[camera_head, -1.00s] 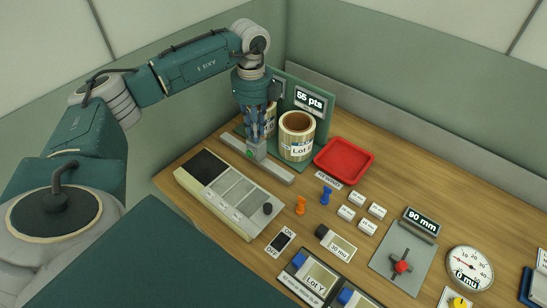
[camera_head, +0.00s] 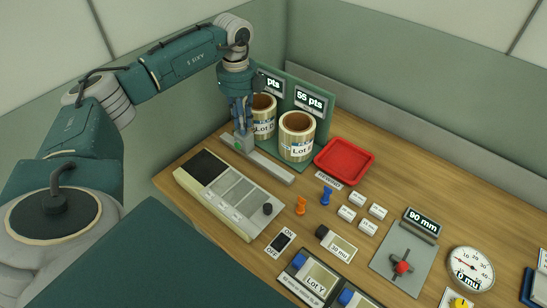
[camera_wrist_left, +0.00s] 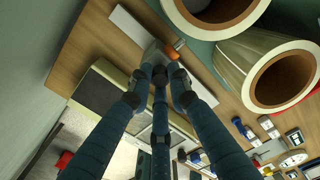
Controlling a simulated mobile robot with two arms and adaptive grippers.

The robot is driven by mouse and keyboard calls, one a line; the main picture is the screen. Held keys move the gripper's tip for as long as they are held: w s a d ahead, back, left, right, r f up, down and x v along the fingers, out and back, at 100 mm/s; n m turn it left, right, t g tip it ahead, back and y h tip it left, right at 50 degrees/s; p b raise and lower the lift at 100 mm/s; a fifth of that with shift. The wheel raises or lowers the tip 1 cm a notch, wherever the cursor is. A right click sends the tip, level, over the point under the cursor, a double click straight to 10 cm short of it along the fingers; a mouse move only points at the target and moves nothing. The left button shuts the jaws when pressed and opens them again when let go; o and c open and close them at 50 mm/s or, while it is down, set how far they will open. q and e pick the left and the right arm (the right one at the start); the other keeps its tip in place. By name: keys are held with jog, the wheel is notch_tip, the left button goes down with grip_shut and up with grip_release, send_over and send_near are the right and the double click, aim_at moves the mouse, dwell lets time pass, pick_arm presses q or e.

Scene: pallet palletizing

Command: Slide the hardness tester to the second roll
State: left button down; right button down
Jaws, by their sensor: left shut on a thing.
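The hardness tester, a small grey block (camera_head: 244,144) with a green spot, sits on a straight grey rail (camera_head: 270,168) towards its left end. My left gripper (camera_head: 242,128) is shut on the tester from above; in the left wrist view its fingertips (camera_wrist_left: 160,74) meet the grey block, which has an orange tip. Two tan film rolls stand upright behind the rail: a left roll (camera_head: 263,117) and a right roll (camera_head: 298,139), each with a Lot label. The tester is in front of the left roll, slightly to its left. My right gripper is not in view.
A green board (camera_head: 318,82) behind the rolls carries two displays; the right one reads 55 pts, the left is partly hidden. A red tray (camera_head: 344,160) is right of the rolls. A grey panel device (camera_head: 229,190) lies in front of the rail.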

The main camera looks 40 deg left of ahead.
pick_arm(q)
jog(key=shift+w+a, duration=0.1)
jog(key=shift+a, duration=1.5)
jog(key=c, duration=1.5)
grip_release()
jog(key=shift+c, duration=0.2)
